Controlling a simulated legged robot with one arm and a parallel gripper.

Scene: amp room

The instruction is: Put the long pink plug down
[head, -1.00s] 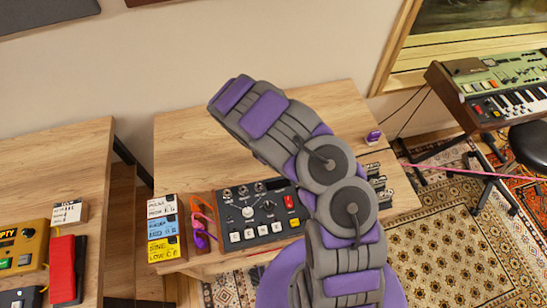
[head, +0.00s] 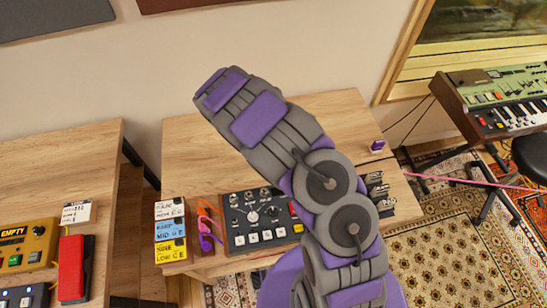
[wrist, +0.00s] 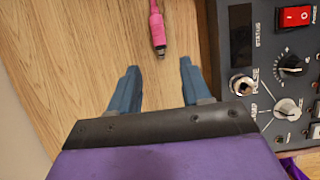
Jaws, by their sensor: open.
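The long pink plug (wrist: 157,32) lies on the bare wooden tabletop in the wrist view, with its metal tip toward my gripper. My gripper (wrist: 160,68) is open, its two blue fingers apart. The plug's tip is just ahead of the gap between the fingertips, and nothing is held between them. In the head view my arm hides the gripper and the plug. A thin pink cable (head: 470,182) runs off the table's right side there.
A dark pedal unit (head: 262,222) with knobs and jacks stands on the table (head: 190,150), close to my gripper's right in the wrist view. Coloured plugs (head: 206,226) and labelled blocks (head: 170,230) are left of it. A keyboard (head: 510,105) stands at right.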

